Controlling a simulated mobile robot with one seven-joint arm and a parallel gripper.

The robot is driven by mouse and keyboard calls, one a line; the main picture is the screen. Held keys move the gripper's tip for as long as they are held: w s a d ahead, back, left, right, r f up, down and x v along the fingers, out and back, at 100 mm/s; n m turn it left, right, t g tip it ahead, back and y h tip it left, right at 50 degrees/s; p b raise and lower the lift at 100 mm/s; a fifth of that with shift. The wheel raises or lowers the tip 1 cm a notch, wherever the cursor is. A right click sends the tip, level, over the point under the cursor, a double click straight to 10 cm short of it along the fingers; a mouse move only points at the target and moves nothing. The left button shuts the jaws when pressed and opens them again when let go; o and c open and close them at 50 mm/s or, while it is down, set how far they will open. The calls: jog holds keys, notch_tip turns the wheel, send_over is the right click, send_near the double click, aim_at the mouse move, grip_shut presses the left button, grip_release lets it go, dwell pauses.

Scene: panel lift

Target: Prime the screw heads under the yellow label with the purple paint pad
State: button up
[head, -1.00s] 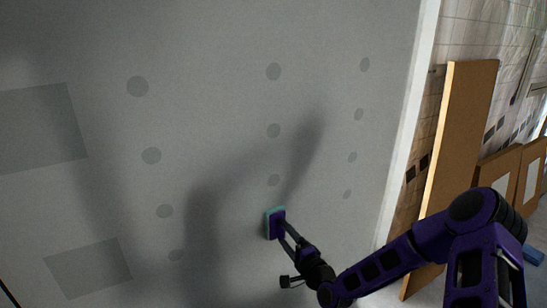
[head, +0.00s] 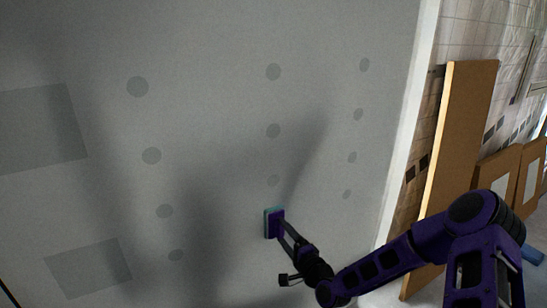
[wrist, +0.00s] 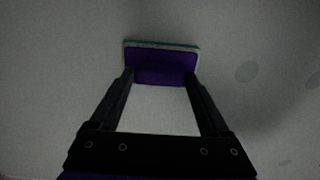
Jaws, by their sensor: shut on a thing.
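The purple paint pad (head: 274,223) has a purple back and a teal edge. My gripper (head: 281,226) is shut on it and holds it at the grey wall panel, low in the middle of the head view. In the wrist view the pad (wrist: 162,65) sits between my two fingertips (wrist: 162,78), its face toward the panel. I cannot tell whether it touches the surface. I see no yellow label.
The grey panel (head: 220,40) fills most of the head view, with two darker rectangles (head: 88,267) at left. A white edge strip (head: 408,130) bounds it at right. Beyond lean a tall brown board (head: 462,130) and smaller boards (head: 500,172). My arm's shadow falls on the panel.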

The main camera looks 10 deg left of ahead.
jog(key=shift+r+p, duration=5.7)
jog(key=shift+r, duration=16.5)
jog(key=shift+f+b, duration=5.75)
jog(key=shift+f, duration=12.4)
